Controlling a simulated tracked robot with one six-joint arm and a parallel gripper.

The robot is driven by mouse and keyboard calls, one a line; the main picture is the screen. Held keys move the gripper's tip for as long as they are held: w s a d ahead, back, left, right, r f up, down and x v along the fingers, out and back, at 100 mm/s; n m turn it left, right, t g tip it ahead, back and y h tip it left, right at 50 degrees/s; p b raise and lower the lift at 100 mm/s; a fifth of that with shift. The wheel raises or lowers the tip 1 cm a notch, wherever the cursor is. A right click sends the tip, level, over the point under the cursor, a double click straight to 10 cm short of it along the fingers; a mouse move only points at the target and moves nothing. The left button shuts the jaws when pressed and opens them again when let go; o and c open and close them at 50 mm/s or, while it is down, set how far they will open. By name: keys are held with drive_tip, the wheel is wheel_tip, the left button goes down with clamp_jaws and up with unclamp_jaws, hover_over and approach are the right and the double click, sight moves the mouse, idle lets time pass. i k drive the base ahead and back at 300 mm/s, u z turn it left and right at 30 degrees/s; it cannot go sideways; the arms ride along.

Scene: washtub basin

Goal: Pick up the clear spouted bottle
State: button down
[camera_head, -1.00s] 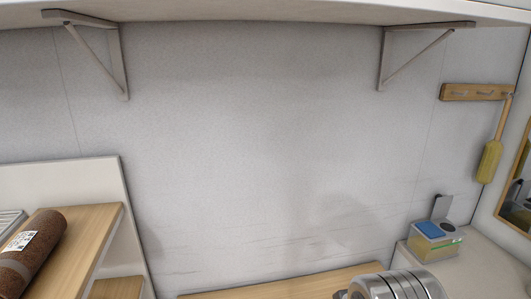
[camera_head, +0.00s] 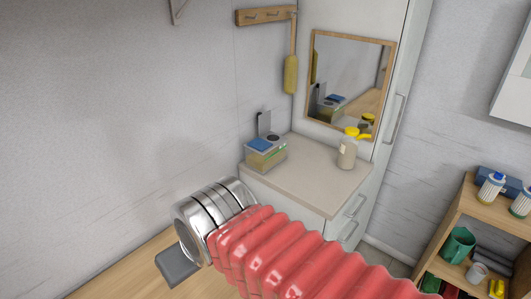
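The clear spouted bottle (camera_head: 347,154) stands upright on the pale counter (camera_head: 310,182) in the head view. It has a yellow cap and spout and a pale, cloudy body. My arm, with a red ribbed sleeve and a metal wrist, crosses the lower middle. A dark grey part at its end is what shows of my gripper (camera_head: 178,265). It is well to the left of the bottle and apart from it. Its fingertips cannot be made out.
A small box with a blue top (camera_head: 265,151) stands left of the bottle on the counter. A framed mirror (camera_head: 350,75) hangs behind. A yellow brush (camera_head: 291,74) hangs from a wooden rail (camera_head: 266,16). A wooden shelf (camera_head: 490,212) with bottles and a green jug (camera_head: 458,245) is at right.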

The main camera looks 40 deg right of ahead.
sight(350, 142)
drive_tip(key=z, duration=0.55)
drive_tip(key=k, duration=1.35)
drive_tip(key=z, duration=0.55)
drive_tip(key=i, duration=1.3)
drive_tip(key=z, duration=0.7)
